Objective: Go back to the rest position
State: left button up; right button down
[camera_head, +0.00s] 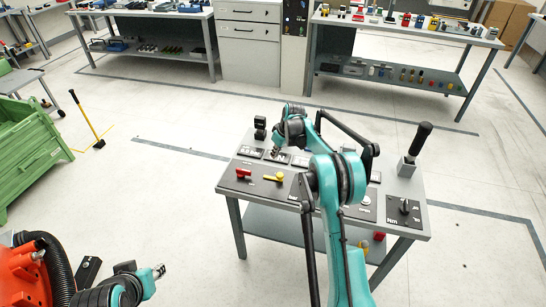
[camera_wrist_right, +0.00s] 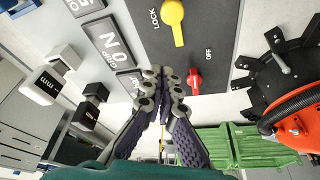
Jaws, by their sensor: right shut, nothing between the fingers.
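My right gripper (camera_head: 276,153) is over the back left of the grey control table (camera_head: 232,190), pointing down near the labelled plates. In the right wrist view, its fingers (camera_wrist_right: 165,80) are together and hold nothing. A red handle (camera_head: 243,173) and a yellow handle (camera_head: 274,177) sit on the table's dark panel, apart from the gripper. The right wrist view also shows the yellow handle (camera_wrist_right: 172,22) by "LOCK" and the red one (camera_wrist_right: 194,80) near "OFF". My left gripper (camera_head: 157,271) shows small at the lower left, away from the table; its finger state is unclear.
Black clamp blocks (camera_head: 260,128) stand at the table's back edge. A black upright lever (camera_head: 420,138) rises at the right, and a small black knob (camera_head: 404,206) sits in front. A green crate (camera_head: 25,145) stands at left. Open floor lies between crate and table.

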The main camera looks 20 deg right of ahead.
jog(key=shift+s+r, duration=0.25)
jog(key=shift+r, duration=0.3)
jog(key=s+a+r+m+t+h, duration=0.1)
jog(key=s+a+r, duration=0.2)
jog(key=s+r, duration=0.5)
jog(key=s+a+r+m+t, duration=0.1)
jog(key=s+a+r+m, duration=0.15)
jog(key=s+r, duration=0.6)
jog(key=s+a+f+m+t, duration=0.1)
jog(key=s+a+f, duration=0.1)
jog(key=s, duration=1.1)
jog(key=s+a+f+m+h, duration=0.1)
jog(key=s+a, duration=0.1)
jog(key=s, duration=1.1)
jog(key=shift+a+f+t, duration=0.15)
jog(key=shift+f+t, duration=0.25)
